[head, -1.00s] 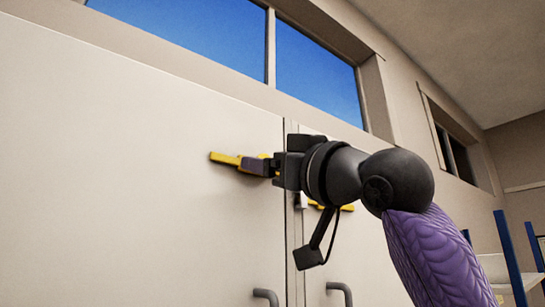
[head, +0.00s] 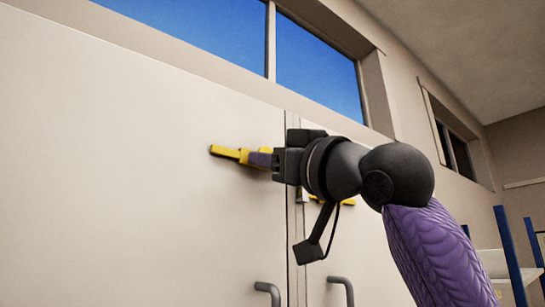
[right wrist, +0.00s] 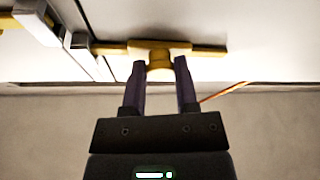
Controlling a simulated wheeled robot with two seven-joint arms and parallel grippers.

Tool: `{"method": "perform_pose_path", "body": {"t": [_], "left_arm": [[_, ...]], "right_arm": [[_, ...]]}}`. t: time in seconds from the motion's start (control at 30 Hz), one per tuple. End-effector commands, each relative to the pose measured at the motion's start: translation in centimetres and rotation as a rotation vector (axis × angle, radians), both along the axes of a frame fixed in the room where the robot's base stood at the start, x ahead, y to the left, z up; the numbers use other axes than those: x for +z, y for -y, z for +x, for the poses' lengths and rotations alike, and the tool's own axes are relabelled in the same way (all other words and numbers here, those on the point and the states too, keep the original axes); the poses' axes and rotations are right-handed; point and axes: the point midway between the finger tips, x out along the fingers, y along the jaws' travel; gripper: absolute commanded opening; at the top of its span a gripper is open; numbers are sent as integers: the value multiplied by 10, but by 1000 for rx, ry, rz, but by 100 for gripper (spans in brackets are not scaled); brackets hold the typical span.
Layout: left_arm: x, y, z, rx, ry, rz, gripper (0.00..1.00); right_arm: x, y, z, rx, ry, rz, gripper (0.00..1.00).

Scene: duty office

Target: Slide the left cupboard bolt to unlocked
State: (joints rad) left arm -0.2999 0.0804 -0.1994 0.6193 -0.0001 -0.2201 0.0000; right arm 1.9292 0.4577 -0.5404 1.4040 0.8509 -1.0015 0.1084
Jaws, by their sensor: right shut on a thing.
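The left cupboard bolt is a yellow bar (head: 224,152) on the left door. In the right wrist view the bolt (right wrist: 208,50) lies crosswise with a round knob at its middle. My right gripper (head: 260,159) reaches it from the right. Its purple fingers (right wrist: 160,66) stand one on each side of the knob, shut on it. The bolt's left end in the wrist view lies close by a metal block (right wrist: 80,43); whether it enters the block is unclear. In the head view my gripper hides the bolt's right part. My left gripper is not in view.
A second yellow bolt (head: 347,202) on the right door is partly hidden behind my right wrist. Grey handles (head: 268,292) sit lower on both doors. Windows run above the cupboard. Blue uprights (head: 509,255) stand at the far right.

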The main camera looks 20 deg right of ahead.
Motion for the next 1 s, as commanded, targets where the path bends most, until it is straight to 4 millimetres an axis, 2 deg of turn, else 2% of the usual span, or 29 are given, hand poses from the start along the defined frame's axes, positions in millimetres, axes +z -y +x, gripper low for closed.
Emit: {"method": "perform_pose_path", "body": {"t": [0.63,0.83,1.0], "left_arm": [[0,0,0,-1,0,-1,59],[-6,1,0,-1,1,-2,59],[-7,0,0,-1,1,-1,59]], "right_arm": [[2,0,-2,1,7,2,0],[1,-27,-11,4,8,0,0],[2,-38,-15,3,8,1,0]]}}
